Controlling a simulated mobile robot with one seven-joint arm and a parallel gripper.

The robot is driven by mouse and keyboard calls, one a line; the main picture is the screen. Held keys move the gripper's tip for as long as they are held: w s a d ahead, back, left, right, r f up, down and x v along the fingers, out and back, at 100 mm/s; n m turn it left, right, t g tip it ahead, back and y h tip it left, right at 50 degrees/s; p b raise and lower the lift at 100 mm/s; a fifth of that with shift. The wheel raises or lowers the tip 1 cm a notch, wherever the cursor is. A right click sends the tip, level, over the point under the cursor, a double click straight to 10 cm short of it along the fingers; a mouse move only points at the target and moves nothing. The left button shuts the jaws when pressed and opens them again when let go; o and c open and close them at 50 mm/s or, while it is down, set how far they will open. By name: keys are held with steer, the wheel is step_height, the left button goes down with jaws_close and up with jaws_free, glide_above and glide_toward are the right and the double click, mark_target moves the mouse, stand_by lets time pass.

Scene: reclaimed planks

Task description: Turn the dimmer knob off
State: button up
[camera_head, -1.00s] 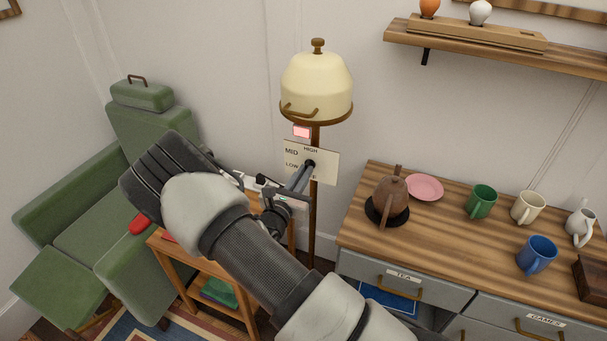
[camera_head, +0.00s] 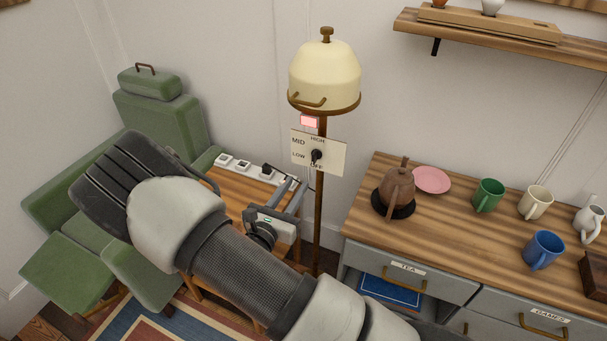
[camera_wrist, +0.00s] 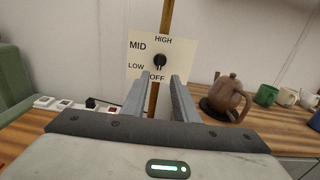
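The dimmer knob (camera_head: 316,155) is black and round, on a cream plate (camera_head: 335,158) marked HIGH, MID, LOW and OFF, fixed to a lamp's post. In the wrist view the knob (camera_wrist: 159,60) is just beyond my fingertips, and its pointer appears to point down towards OFF. My gripper (camera_wrist: 158,80) is open, with its two fingers apart and nothing between them. In the head view my gripper (camera_head: 297,184) is below and left of the plate, apart from the knob. The floor lamp (camera_head: 325,75) has a cream shade, with a pinkish-red indicator (camera_head: 309,121) below it.
A wooden side table (camera_head: 235,190) with a white power strip (camera_head: 243,167) stands behind my arm. A green armchair (camera_head: 160,105) is at left. A drawer cabinet (camera_head: 440,215) at right carries a brown teapot (camera_head: 397,187), a pink plate (camera_head: 432,180) and several mugs.

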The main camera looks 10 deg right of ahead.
steer(key=v, duration=0.6)
steer(key=shift+s+a, duration=0.2)
steer(key=shift+s, duration=0.1)
steer(key=s+d+r+m+g+p, duration=0.3)
steer(key=s+d+r+m+g, duration=0.9)
steer(key=d+r+m, duration=0.4)
steer(key=s+a+r+m+t+y+p, duration=0.1)
steer(key=s+a+r+m+y+p, duration=0.1)
steer(key=s+a+r+m+y, duration=0.1)
steer(key=s+a+r+m+t+y+p, duration=0.1)
steer(key=s+a+r+m+y, duration=0.2)
steer(key=r+m+y, duration=0.4)
step_height(320, 180, up, 5)
steer(key=s+m, duration=0.1)
steer(key=m, duration=0.2)
steer(key=shift+s+r+t+p, duration=0.2)
steer(key=shift+s+t+p, duration=0.1)
steer(key=shift+s+p, duration=0.1)
